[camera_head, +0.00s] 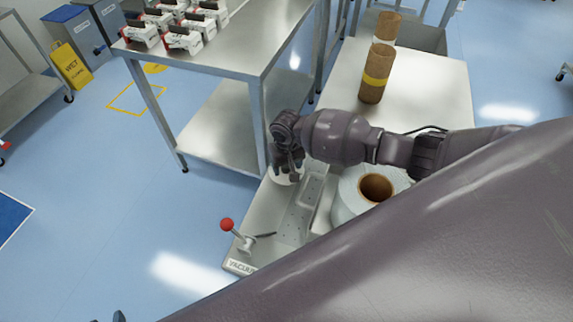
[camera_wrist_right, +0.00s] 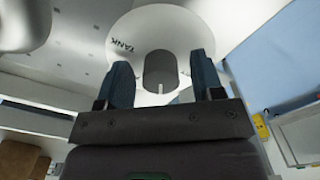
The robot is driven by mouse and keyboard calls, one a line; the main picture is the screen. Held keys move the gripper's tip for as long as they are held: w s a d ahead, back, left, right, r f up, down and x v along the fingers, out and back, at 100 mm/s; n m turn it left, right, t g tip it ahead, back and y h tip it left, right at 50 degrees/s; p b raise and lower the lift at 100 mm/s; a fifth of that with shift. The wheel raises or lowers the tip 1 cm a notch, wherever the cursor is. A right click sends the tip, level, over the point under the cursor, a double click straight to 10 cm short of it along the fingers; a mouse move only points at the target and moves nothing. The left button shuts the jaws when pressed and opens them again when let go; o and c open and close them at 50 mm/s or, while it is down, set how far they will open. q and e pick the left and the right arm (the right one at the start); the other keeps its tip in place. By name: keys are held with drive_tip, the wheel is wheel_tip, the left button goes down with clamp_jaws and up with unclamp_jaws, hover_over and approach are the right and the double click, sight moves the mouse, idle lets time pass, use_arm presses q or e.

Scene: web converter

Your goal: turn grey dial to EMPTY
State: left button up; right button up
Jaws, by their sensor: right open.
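The grey dial (camera_wrist_right: 160,70) is a short dark cylinder with a small white mark at its lower side in the right wrist view. It sits on a round white plate (camera_wrist_right: 190,38) lettered TANK. My right gripper (camera_wrist_right: 161,82) is open, one finger on each side of the dial; I cannot tell whether either touches it. In the head view my right gripper (camera_head: 289,163) is over the far end of the machine's panel and largely hides the dial. No EMPTY lettering is readable. My left gripper is not clearly seen.
A red-knobbed lever (camera_head: 227,225) stands at the panel's near end, by a VACUUM label (camera_head: 240,267). A large pale roll (camera_head: 350,200) lies right of the panel. A steel table (camera_head: 215,45) stands behind. Brown rolls (camera_head: 376,75) stand on the bench. Floor at left is open.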

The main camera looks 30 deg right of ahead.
drive_tip(key=c, duration=0.8)
use_arm(q)
drive_tip(key=shift+s+f, duration=0.15)
drive_tip(key=shift+s, duration=0.15)
use_arm(e)
drive_tip(key=shift+c, duration=0.6)
